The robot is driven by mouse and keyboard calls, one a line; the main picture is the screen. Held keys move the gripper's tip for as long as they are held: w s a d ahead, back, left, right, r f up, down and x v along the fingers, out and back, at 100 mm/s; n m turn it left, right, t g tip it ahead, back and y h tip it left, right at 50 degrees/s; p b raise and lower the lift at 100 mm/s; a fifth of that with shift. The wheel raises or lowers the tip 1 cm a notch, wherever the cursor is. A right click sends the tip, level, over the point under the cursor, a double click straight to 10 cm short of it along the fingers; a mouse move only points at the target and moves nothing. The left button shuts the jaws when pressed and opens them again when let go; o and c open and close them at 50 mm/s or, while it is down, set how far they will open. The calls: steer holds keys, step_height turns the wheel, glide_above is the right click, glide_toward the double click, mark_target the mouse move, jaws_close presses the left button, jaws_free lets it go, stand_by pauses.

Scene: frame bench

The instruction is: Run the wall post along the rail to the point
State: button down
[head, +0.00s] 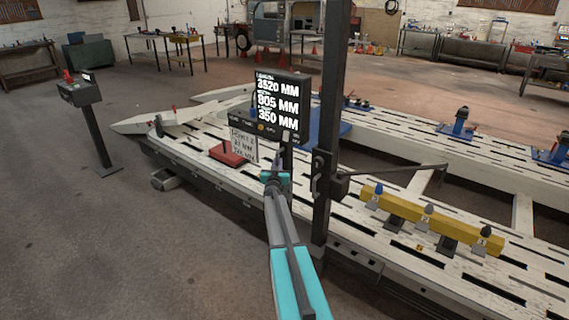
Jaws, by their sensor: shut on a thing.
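The wall post (333,95) is a tall dark upright on the near side of the bench. A dark clamp block sits low on it, and a thin arm with a pointer (408,170) reaches right over the bench. The rail (352,255) runs along the bench's near edge. My gripper (273,184) is at the post's lower left, shut on the wall post; my wrist hides the fingers and the contact. A dark display (280,105) reads 3520 MM, 805 MM and 350 MM. A white card (244,146), partly legible, stands on a red base (230,155).
Blue clamps (460,127) stand on the far side. A console on a stand (82,92) is at left. The floor at front left is clear.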

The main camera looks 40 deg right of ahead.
steer(key=shift+w+a+f, duration=0.1)
steer(key=shift+w+a, duration=0.1)
steer(key=shift+w, duration=0.3)
steer(key=c, duration=2)
jaws_free()
steer(key=shift+s, duration=0.2)
steer(key=b+v, duration=0.3)
steer(key=v, duration=1)
steer(key=shift+s+a+b, duration=0.2)
steer(key=shift+a+b, duration=0.05)
steer(key=shift+b, duration=0.15)
